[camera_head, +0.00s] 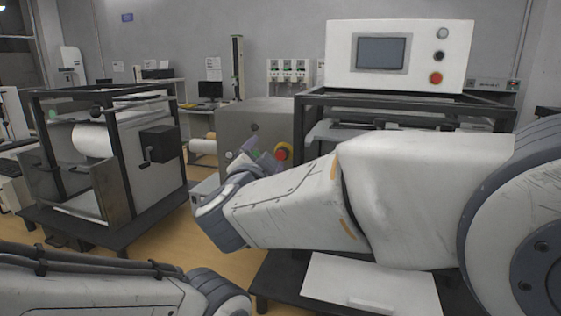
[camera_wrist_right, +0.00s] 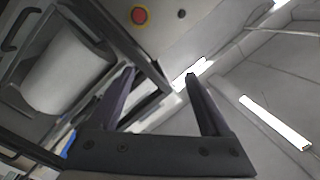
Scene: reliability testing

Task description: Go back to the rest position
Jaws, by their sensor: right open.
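My right arm reaches in from the right of the head view across the front of the testing machine, its wrist bent. My right gripper (camera_head: 262,155) shows small and partly hidden behind the wrist, close to the grey cabinet. In the right wrist view the two dark fingers of the gripper (camera_wrist_right: 160,73) stand apart with nothing between them. My left arm lies along the bottom left of the head view; its gripper is out of sight.
A red emergency button (camera_head: 284,151) is beside the right gripper. A testing machine with a screen (camera_head: 382,51) stands behind the right arm. A framed machine with a white roll (camera_head: 93,141) stands at left. Bare floor (camera_head: 215,255) shows between them.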

